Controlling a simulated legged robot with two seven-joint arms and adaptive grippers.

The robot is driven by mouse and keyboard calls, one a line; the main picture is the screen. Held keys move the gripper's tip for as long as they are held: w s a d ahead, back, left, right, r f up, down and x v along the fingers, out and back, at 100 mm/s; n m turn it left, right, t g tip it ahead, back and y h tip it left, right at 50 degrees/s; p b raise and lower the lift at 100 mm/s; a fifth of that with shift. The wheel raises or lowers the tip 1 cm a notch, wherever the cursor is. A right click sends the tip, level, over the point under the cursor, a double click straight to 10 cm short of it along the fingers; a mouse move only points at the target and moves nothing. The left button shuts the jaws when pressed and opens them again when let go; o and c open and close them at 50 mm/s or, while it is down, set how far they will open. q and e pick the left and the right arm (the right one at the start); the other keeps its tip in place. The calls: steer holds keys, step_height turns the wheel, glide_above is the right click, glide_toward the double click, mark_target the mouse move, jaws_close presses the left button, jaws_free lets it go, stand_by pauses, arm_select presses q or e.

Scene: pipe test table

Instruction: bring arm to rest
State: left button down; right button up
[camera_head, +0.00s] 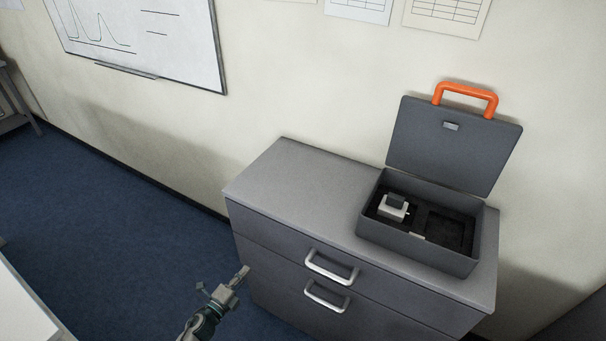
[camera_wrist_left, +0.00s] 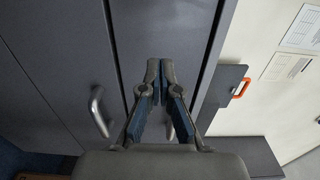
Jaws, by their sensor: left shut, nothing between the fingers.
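My left gripper (camera_head: 238,278) is low in the head view, in front of the left side of a grey drawer cabinet and left of its handles. In the left wrist view its two fingers (camera_wrist_left: 160,68) meet at the tips, shut with nothing between them. My right gripper is in neither view.
The grey cabinet (camera_head: 275,178) has an upper handle (camera_head: 331,268) and a lower handle (camera_head: 326,297). An open case (camera_head: 420,247) with an orange handle (camera_head: 466,95) stands on top, holding a small white-and-grey device (camera_head: 393,208). Blue floor (camera_head: 120,230) is clear at left; a white table edge (camera_head: 25,310) shows lower left.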

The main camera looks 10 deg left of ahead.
arm_select(q)
steer(key=s+d+f+n+g+y+p, duration=0.1)
steer(key=s+f+n+g+y, duration=0.2)
steer(key=s+f+n, duration=0.55)
steer(key=s+f+n+g+y, duration=0.3)
steer(key=s+f+n+g, duration=0.1)
steer(key=f, duration=0.9)
steer(key=s+d+f+n+g, duration=0.2)
steer(key=s+d+f+g, duration=0.1)
steer(key=s, duration=0.5)
steer(key=s+d+f+n+g, duration=0.2)
steer(key=s+f, duration=0.3)
steer(key=s, duration=0.3)
steer(key=s+d+f+n+g+p, duration=0.1)
steer(key=s+d+f+n+g, duration=0.2)
steer(key=s, duration=0.5)
steer(key=shift+d+f+g+h, duration=0.3)
steer(key=shift+d+f, duration=0.25)
steer(key=shift+f, duration=0.15)
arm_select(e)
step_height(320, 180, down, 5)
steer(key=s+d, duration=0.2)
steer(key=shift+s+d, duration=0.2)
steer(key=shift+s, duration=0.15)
arm_select(q)
steer(key=shift+a, duration=0.1)
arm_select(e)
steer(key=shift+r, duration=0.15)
